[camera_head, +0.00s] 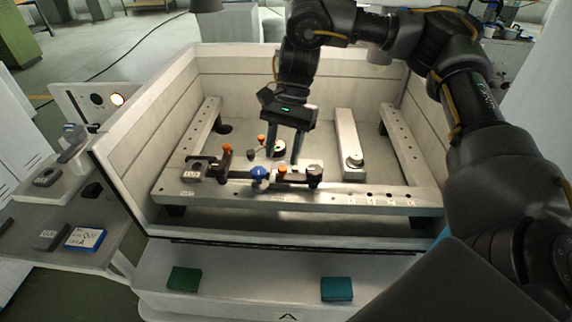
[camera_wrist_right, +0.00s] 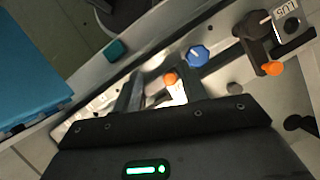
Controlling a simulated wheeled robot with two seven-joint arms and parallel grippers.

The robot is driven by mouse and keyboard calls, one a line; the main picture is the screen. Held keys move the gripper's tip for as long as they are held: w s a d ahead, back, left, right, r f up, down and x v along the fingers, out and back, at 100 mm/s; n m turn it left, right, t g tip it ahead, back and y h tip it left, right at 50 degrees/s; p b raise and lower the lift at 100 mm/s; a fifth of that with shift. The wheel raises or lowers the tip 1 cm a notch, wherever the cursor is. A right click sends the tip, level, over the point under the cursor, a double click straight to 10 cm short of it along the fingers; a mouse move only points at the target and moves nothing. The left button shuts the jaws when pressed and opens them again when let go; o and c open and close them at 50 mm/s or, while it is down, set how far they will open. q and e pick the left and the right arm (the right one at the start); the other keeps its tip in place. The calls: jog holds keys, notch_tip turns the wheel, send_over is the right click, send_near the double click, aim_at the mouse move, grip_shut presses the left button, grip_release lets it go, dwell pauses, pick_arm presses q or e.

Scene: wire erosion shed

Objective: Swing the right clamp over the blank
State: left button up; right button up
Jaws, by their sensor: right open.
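My right gripper (camera_head: 284,158) is open and points down into the tank, with its fingertips just behind the front rail (camera_head: 230,192). The right clamp (camera_head: 314,177) is a dark piece with an orange knob on the front rail, close in front of the fingers. In the right wrist view its orange knob (camera_wrist_right: 170,79) shows between the gripper fingers (camera_wrist_right: 158,92), with no clear contact. A blue knob (camera_head: 259,173) is left of it. The left clamp (camera_head: 226,158) stands upright with an orange top, beside a labelled grey block (camera_head: 192,171). I cannot clearly identify the blank.
Tank walls (camera_head: 120,167) surround the rails. A pale bar (camera_head: 348,140) lies right of my gripper. A green block (camera_head: 184,279) and a teal block (camera_head: 337,289) rest on the front ledge. A side shelf (camera_head: 60,257) at left holds a blue-edged box (camera_head: 86,239).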

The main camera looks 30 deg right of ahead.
jog(key=s+a+r+b, duration=0.3)
jog(key=s+a+r, duration=0.2)
jog(key=s, duration=0.5)
notch_tip(320, 180, up, 2)
jog(key=shift+s+a+r, duration=0.2)
jog(key=shift+s+a, duration=0.05)
jog(key=shift+a, duration=0.15)
jog(key=p, duration=0.3)
send_over(282, 169)
jog(key=s+a, duration=0.2)
jog(key=s, duration=0.2)
notch_tip(282, 169, down, 3)
jog(key=w+d+f, duration=0.1)
jog(key=f, duration=0.1)
jog(key=w+d+f+p, duration=0.1)
jog(key=w+f, duration=0.1)
jog(key=f, duration=0.1)
jog(key=w+d+f+p, duration=0.1)
jog(key=f, duration=0.2)
jog(key=shift+w+f, duration=0.25)
jog(key=shift+w, duration=0.1)
jog(key=shift+f+p, duration=0.3)
jog(key=shift+f, duration=0.2)
jog(key=shift+s+a+r, duration=0.1)
